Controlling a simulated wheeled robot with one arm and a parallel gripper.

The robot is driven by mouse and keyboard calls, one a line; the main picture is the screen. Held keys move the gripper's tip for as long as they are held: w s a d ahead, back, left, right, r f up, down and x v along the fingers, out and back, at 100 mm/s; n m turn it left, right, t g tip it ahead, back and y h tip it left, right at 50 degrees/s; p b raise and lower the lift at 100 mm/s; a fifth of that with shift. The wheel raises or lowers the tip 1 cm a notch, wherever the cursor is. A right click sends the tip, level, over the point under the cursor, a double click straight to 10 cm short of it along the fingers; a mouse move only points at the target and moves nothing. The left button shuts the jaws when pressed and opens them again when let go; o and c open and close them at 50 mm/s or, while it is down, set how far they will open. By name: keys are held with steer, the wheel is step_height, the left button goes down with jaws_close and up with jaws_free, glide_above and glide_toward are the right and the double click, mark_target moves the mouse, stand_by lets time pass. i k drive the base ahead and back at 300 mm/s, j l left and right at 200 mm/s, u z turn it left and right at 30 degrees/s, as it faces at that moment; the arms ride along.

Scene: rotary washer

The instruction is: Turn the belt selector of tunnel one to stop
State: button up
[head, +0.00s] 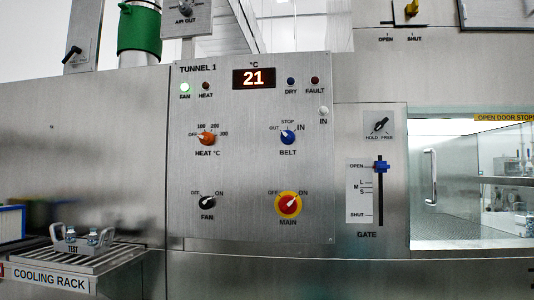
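The belt selector (287,137) is a blue knob on the right half of the steel tunnel 1 panel (247,180), above the word BELT. Its labels are OUT at upper left, STOP at the top and IN at upper right. Its white pointer appears to tilt up and left, toward OUT; it is small in this view. My gripper is not in the view, and nothing covers the knob.
The orange heat knob (207,138) is left of the belt knob. The fan knob (207,202) and red-yellow main switch (288,204) are below. A blue gate lever (381,167) stands right. A cooling rack (75,262) juts out lower left.

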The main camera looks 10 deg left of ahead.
mark_target(288, 138)
steer(key=i+j+z, duration=0.1)
steer(key=j+z, duration=0.3)
steer(key=j, duration=0.35)
steer(key=j+z, duration=0.4)
steer(key=j, duration=0.4)
